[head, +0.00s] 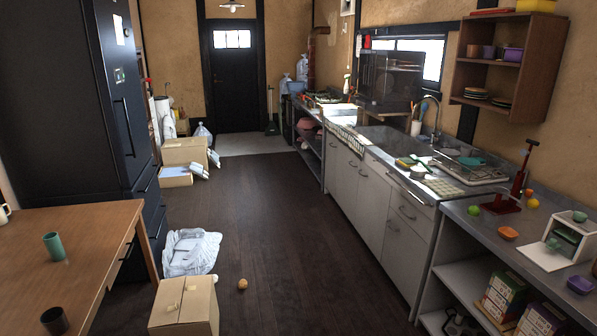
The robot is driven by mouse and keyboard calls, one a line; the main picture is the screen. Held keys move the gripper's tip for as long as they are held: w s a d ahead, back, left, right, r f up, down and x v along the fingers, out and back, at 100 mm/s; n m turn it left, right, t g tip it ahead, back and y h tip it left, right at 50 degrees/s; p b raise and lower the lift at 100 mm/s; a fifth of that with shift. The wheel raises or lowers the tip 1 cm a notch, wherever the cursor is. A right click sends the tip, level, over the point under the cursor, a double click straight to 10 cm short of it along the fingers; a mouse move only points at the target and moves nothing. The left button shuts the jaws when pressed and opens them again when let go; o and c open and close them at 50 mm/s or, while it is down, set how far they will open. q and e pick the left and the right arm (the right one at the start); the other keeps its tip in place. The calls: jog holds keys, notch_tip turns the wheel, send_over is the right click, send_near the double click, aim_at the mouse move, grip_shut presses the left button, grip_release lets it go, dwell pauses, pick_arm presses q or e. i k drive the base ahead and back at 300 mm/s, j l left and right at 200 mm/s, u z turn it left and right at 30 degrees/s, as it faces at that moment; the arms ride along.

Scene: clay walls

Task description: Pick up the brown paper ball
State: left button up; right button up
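A small round brown ball (242,284), which looks like the brown paper ball, lies on the dark wooden floor. It is just right of a closed cardboard box (172,306) and apart from it. Nothing covers it. Neither of my grippers shows in the head view.
A white plastic bag (192,252) lies on the floor behind the box. A wooden table (85,240) is at the left, a dark fridge (75,100) behind it. A counter with sink (378,138) runs along the right. The floor (290,240) between is clear.

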aim_at(243, 285)
jog(key=i+z, duration=0.2)
jog(key=i, duration=2.05)
jog(key=i+u, duration=0.65)
jog(key=u, duration=0.2)
jog(key=i+l+u, duration=0.1)
jog(key=i+u, duration=0.3)
jog(key=i+l+u, duration=0.15)
jog(key=u, duration=0.25)
jog(key=l, duration=0.1)
